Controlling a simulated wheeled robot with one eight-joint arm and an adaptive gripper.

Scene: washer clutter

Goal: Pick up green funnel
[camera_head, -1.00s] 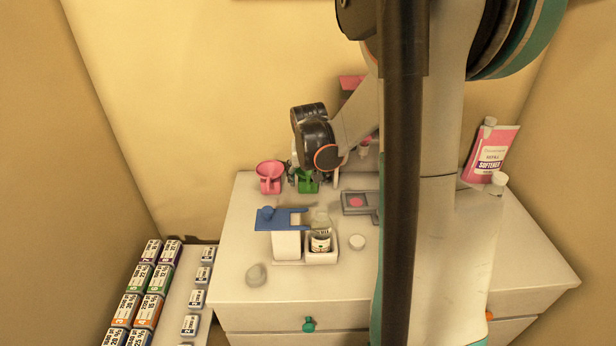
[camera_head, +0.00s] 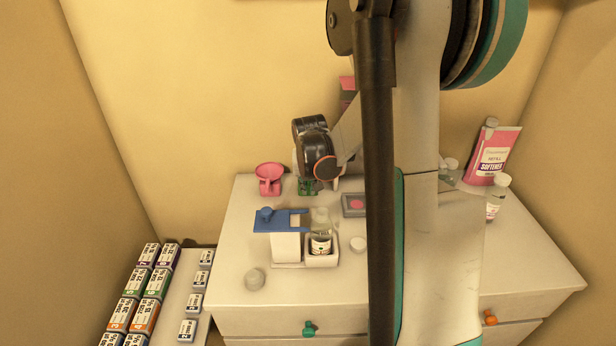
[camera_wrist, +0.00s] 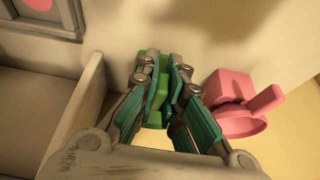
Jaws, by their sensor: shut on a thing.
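The green funnel (camera_head: 305,187) is at the back of the white cabinet top, partly hidden behind my gripper in the head view. In the wrist view the green funnel (camera_wrist: 153,92) sits between the two teal-padded fingers. My gripper (camera_wrist: 166,85) is shut on it; only parts of the green show between and beyond the fingers. In the head view my gripper (camera_head: 308,180) points down over the funnel. I cannot tell whether the funnel is clear of the surface.
A pink funnel (camera_head: 270,178) stands close on the left; in the wrist view the pink funnel (camera_wrist: 240,105) is beside the fingers. A blue-topped stand (camera_head: 284,222) and a white holder with a bottle (camera_head: 321,244) are in front. A grey tray (camera_head: 354,204) lies right.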

